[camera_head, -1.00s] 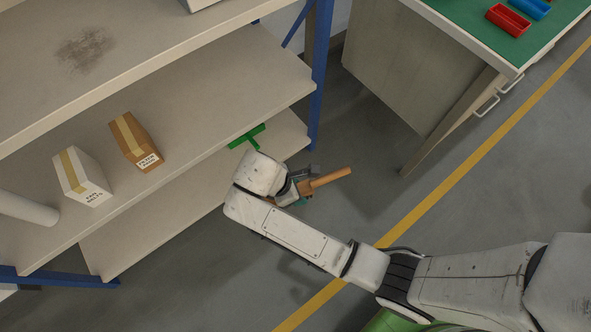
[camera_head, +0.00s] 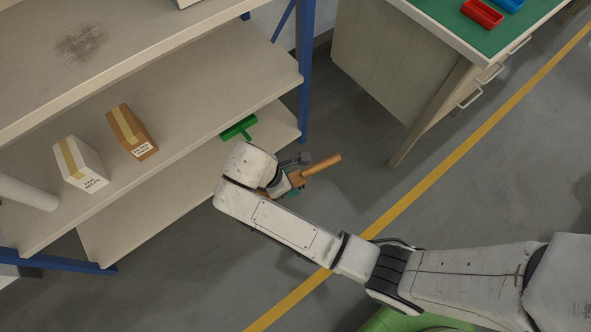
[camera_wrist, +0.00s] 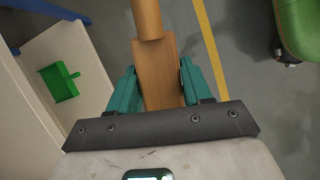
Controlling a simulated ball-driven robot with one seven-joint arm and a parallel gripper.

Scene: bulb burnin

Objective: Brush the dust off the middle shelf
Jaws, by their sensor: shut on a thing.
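A dark grey dust patch (camera_head: 82,44) lies on the highest shelf board in view (camera_head: 150,45), at the upper left of the head view. My gripper (camera_head: 291,181) is in front of the shelving, beyond the board edges. It is shut on a wooden brush (camera_head: 322,164), whose round handle points up and right. In the wrist view, the teal fingers of my gripper (camera_wrist: 158,68) clasp the brush's flat wooden part (camera_wrist: 158,80). The bristles do not show. The brush is apart from the dust.
A white box (camera_head: 80,165), a brown box (camera_head: 131,131) and a white roll (camera_head: 27,193) rest on the board below. A green dustpan (camera_head: 239,127) lies on the lowest board. A blue post (camera_head: 304,80) and a green-topped bench (camera_head: 450,30) stand right of the shelves.

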